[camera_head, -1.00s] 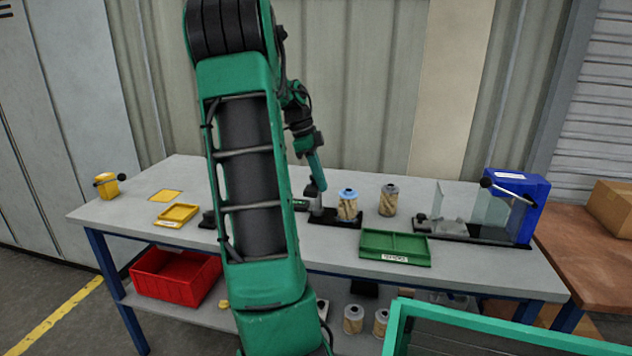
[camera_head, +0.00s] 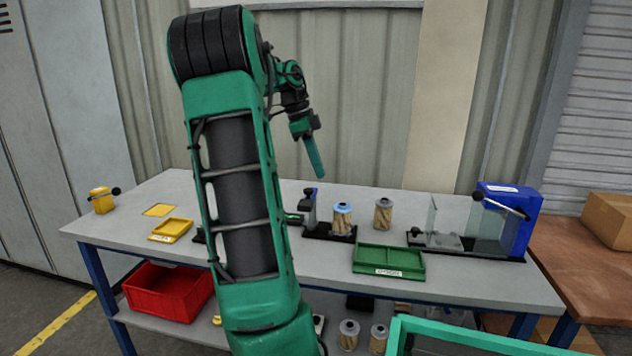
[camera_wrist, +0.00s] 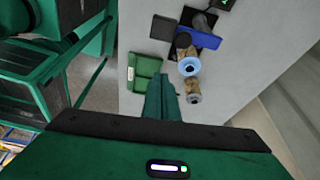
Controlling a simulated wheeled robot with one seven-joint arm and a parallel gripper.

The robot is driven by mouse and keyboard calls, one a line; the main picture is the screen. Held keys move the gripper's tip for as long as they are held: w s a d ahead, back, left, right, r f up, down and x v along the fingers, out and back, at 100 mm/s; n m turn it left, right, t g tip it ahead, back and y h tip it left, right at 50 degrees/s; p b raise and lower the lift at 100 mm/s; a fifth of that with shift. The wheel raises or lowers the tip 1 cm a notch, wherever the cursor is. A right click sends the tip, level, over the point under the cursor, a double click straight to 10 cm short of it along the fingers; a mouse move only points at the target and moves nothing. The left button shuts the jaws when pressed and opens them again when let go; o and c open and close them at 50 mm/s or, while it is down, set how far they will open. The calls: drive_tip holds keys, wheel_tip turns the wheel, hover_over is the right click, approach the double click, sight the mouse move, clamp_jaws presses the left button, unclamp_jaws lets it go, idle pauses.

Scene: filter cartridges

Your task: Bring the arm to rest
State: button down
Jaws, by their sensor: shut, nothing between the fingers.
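My gripper (camera_head: 316,158) is raised above the workbench (camera_head: 300,262), with its fingers together and nothing between them. In the wrist view the closed fingers (camera_wrist: 162,98) point down over the bench. Below it stand a filter cartridge with a blue top (camera_head: 342,218), set on a black base with a grey and blue device (camera_head: 310,208), and a second cartridge with a grey top (camera_head: 383,214) beside it. Both cartridges also show in the wrist view, the blue-topped one (camera_wrist: 189,66) above the grey-topped one (camera_wrist: 193,90). The gripper touches none of them.
A green tray (camera_head: 388,261) lies at the bench's front. A blue machine with a clear guard (camera_head: 508,222) stands at the right, a yellow tray (camera_head: 170,229) at the left. A red bin (camera_head: 168,290) and several cartridges sit on the lower shelf. Air around the gripper is clear.

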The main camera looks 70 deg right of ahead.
drive_tip(key=shift+w+r, duration=0.15)
drive_tip(key=shift+r, duration=0.2)
drive_tip(key=shift+a, duration=0.1)
drive_tip(key=w+a+f+n+t, duration=0.1)
drive_tip(key=w+a+f+n, duration=0.25)
drive_tip(key=a+n, duration=0.6)
drive_tip(key=w+a+f+n+t, duration=0.15)
drive_tip(key=a+f+n, duration=0.35)
drive_tip(key=a, duration=0.7)
drive_tip(key=s+a+f+n, duration=0.1)
drive_tip(key=a+f+n, duration=0.2)
drive_tip(key=a+n, duration=0.3)
drive_tip(key=s+a+f+n+t+y, duration=0.1)
drive_tip(key=s+a+f+n, duration=0.1)
drive_tip(key=a+n, duration=0.4)
drive_tip(key=a+f, duration=0.1)
drive_tip(key=a, duration=0.4)
drive_tip(key=shift+a, duration=0.35)
drive_tip(key=shift+w+d+f, duration=0.1)
drive_tip(key=shift+w+f, duration=0.1)
drive_tip(key=shift+w, duration=0.4)
